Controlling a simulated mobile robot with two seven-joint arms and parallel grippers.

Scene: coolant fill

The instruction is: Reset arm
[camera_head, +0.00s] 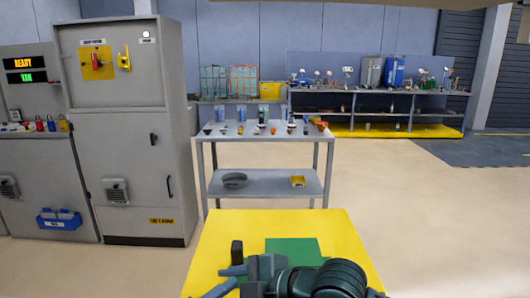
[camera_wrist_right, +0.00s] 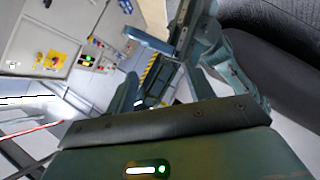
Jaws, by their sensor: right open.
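My right gripper (camera_wrist_right: 160,75) is in the right wrist view, its fingers apart. I see nothing held between them; the grey floor and a yellow-black striped strip show beyond the gap. In the head view dark teal and black arm parts of mine are folded at the bottom centre, close to my body. I cannot make out a left gripper in either view.
A grey two-tier table (camera_head: 262,134) with small items stands ahead. A tall grey cabinet (camera_head: 125,130) stands at left, beside a panel with a lit display (camera_head: 25,70). A long workbench (camera_head: 375,92) is at the back right. The floor at right (camera_head: 430,220) is clear.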

